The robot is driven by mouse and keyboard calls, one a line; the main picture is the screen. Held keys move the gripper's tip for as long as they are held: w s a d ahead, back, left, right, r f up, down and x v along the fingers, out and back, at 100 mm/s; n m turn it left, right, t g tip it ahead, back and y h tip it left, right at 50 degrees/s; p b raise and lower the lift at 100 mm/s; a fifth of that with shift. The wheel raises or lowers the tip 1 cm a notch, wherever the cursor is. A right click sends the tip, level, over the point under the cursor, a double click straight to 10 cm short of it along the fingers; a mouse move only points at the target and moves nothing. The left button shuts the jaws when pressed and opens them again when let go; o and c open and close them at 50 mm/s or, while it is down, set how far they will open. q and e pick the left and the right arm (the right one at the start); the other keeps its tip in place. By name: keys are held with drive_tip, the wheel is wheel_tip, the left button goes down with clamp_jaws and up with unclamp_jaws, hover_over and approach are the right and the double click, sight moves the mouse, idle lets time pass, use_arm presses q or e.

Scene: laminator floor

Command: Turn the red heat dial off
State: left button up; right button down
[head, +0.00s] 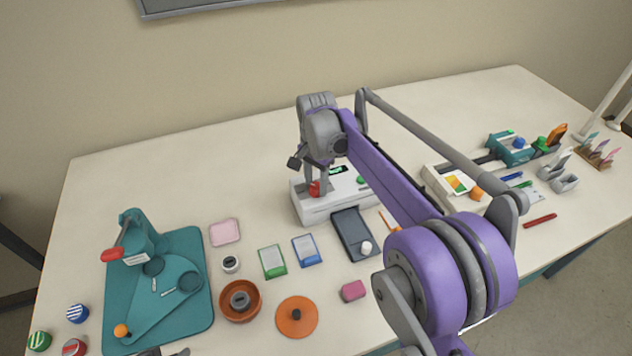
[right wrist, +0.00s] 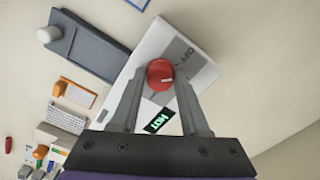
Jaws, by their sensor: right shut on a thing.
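The white laminator (head: 318,210) stands near the middle of the table, with a lit green display (head: 336,170). In the right wrist view the display (right wrist: 158,121) seems to read HOT. The red heat dial (right wrist: 160,74) sits on the laminator's grey panel, with a pale mark on its face and lettering that looks like OFF beside it. My right gripper (right wrist: 156,88) is shut on the dial, one finger on each side. In the head view the fingers partly hide the dial (head: 314,188). A small grey and dark tip at the bottom edge may be my left gripper (head: 172,352).
A dark grey tray (head: 352,228) with a white knob lies in front of the laminator. A teal press (head: 140,240) on a teal mat is at the left. An orange bowl (head: 255,308), an orange disc (head: 297,322) and a pink block (head: 353,291) lie in front.

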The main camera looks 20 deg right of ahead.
sight(316, 185)
use_arm(q)
drive_tip(key=shift+r, duration=0.1)
use_arm(e)
drive_tip(key=shift+n, duration=1.6)
drive_tip(key=shift+c, duration=2)
unclamp_jaws()
use_arm(q)
drive_tip(key=shift+w+r+p, duration=0.15)
drive_tip(key=shift+r+p, duration=0.35)
drive_tip(key=shift+r, duration=0.05)
use_arm(e)
wheel_tip(316, 185, up, 11)
